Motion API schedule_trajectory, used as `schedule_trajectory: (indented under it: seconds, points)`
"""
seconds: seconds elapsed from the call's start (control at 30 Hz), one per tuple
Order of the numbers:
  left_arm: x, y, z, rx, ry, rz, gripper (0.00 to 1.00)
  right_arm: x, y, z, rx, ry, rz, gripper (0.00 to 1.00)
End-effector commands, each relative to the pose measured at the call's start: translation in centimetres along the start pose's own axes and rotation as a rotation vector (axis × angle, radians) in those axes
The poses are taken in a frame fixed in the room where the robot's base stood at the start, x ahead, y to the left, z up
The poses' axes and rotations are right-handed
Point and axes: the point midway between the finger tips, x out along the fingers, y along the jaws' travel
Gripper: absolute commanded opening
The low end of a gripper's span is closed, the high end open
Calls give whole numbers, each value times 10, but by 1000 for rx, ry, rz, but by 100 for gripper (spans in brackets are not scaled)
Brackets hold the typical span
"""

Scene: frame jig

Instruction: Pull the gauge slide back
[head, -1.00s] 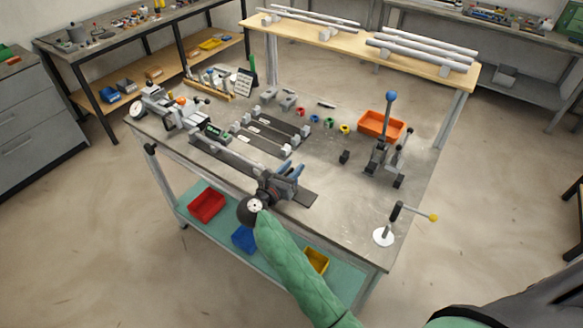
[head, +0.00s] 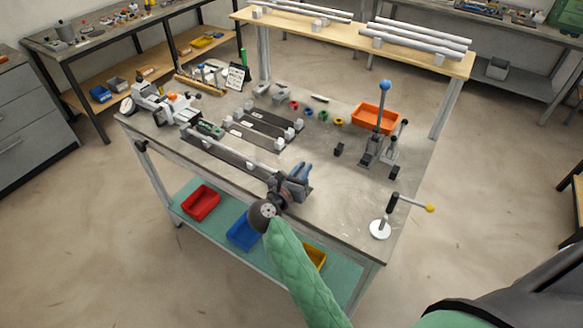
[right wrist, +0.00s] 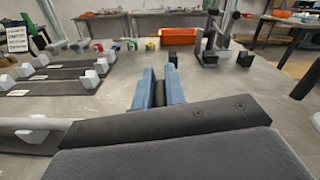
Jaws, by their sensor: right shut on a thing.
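My right gripper (head: 301,172), with blue fingers, is over the right end of the dark rail along the table's front edge. In the right wrist view its fingers (right wrist: 158,74) are close together, with a narrow dark piece (right wrist: 160,93) between them. I take this piece for the gauge slide, though the fingers and wrist hide most of it. A grey tube (head: 230,158) lies along the rail to the left of the gripper; its end also shows in the right wrist view (right wrist: 25,127). My left gripper is not in view.
A grey device with a round dial (head: 127,106) stands at the table's left end. Black fixtures with grey blocks (head: 268,128) lie behind the rail. A blue-knobbed lever press (head: 375,148), an orange bin (head: 362,118) and a yellow-tipped crank (head: 393,203) stand to the right.

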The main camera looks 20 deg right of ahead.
Motion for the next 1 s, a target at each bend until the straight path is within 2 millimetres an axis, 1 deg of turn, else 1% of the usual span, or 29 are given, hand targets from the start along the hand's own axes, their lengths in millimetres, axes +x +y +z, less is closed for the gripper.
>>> schedule_trajectory:
  seconds: [0.03,0.13,0.43,0.47,0.53,0.83,0.93,1.0]
  points:
    - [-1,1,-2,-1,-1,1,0,0,-4,-3,-1,0,0,0]
    - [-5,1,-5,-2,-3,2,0,0,-9,-2,-2,-1,0,0]
    - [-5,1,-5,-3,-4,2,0,0,-10,-1,-2,-1,0,0]
    - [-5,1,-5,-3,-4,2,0,0,-10,-1,-2,-1,0,19]
    - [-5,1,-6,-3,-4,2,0,0,-10,-1,-2,-1,0,32]
    - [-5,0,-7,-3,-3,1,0,-1,-9,-2,-1,0,0,33]
    - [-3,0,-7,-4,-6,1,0,-7,-9,-3,-1,1,1,33]
    - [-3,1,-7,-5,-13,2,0,-16,-9,-4,0,3,1,33]
